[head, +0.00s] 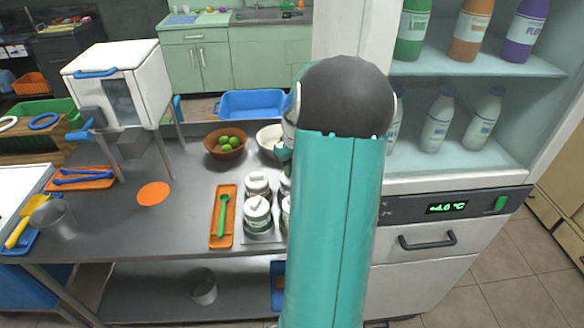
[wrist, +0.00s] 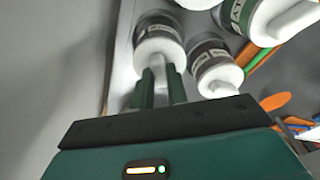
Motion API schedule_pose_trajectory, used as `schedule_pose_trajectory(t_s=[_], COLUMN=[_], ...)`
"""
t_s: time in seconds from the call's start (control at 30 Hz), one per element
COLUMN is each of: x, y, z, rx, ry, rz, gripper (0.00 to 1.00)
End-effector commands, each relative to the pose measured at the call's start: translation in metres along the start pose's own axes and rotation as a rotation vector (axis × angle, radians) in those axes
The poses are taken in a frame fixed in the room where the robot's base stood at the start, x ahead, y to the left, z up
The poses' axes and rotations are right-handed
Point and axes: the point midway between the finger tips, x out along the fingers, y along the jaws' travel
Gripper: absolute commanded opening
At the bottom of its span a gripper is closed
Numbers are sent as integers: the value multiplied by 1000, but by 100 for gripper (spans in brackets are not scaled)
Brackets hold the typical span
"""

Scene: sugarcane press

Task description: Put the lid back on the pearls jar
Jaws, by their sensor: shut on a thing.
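My gripper (wrist: 161,84) is shut on the handle of a white lid (wrist: 158,59) in the wrist view. The lid is at the mouth of a labelled jar (wrist: 157,20); I cannot tell whether it is fully seated. That jar's label is not readable, so I cannot confirm it is the pearls jar. Two more white-lidded jars stand beside it, one close by (wrist: 208,51) and one at the upper right (wrist: 238,14). In the head view, my arm hides the gripper and part of the jar group, whose front left jar (head: 257,216) shows a white lid.
An orange tray (head: 223,232) with a green spoon (head: 223,213) lies left of the jars. A brown bowl of limes (head: 224,145) and a white bowl (head: 268,138) stand behind. A fridge with bottles (head: 438,118) is on the right. Bare counter (head: 180,215) lies left of the tray.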

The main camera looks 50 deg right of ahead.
Motion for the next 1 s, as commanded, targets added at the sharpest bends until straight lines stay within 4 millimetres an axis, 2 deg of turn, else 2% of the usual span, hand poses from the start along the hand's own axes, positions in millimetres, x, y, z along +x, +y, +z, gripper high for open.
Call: schedule_pose_trajectory(t_s=[0.4, 0.43, 0.53, 0.73, 0.77, 0.87, 1.0], x=[0, 0, 0, 0, 0, 0, 0], y=[0, 0, 0, 0, 0, 0, 0], z=[0, 0, 0, 0, 0, 0, 0], rx=[0, 0, 0, 0, 0, 0, 0], ry=[0, 0, 0, 0, 0, 0, 0], rz=[0, 0, 0, 0, 0, 0, 0], gripper=[0, 19, 39, 41, 43, 62, 62])
